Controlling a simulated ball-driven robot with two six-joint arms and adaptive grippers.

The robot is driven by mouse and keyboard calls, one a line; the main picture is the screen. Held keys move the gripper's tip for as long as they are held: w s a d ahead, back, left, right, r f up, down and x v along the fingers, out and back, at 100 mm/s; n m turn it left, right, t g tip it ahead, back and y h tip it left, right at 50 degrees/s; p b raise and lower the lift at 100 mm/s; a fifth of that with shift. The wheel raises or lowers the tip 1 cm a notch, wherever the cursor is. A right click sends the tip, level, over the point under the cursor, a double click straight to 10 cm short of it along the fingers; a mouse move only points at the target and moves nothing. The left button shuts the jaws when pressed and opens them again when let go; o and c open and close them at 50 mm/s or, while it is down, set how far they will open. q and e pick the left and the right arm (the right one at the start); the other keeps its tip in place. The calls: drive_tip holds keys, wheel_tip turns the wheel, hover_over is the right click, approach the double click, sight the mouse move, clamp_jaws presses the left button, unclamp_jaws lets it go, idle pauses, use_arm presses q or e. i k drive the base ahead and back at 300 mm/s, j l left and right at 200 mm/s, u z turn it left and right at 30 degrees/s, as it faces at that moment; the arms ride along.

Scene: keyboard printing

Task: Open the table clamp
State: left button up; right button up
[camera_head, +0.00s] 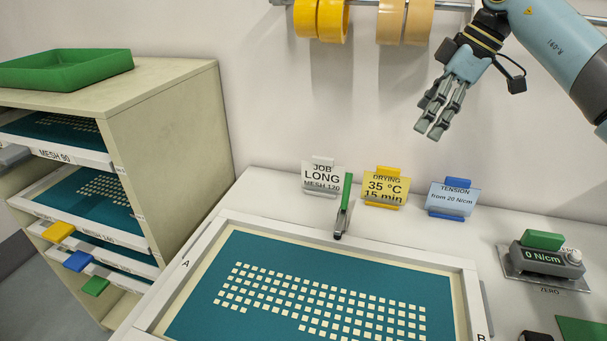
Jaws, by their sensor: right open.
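A table clamp with a green handle (345,190) stands at the back edge of the screen frame (255,219), near its middle. The green handle points upward and its dark foot is at the frame's back rail; I cannot tell whether the foot presses on it. The screen in the frame has teal mesh (260,255) with rows of pale key-shaped squares. My right gripper (434,130) is open and empty, in the air above and to the right of the clamp, apart from it, with its fingers pointing down. My left gripper is not in view.
Behind the frame stand a white job card (321,177), a yellow drying card (384,187) and a blue tension card (452,199). A tension meter (545,258) lies at right. A shelf rack (170,130) with screens and a green tray (65,68) stands left. Tape rolls (333,20) hang above.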

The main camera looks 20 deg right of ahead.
sight(336, 234)
drive_tip(key=k, duration=1.5)
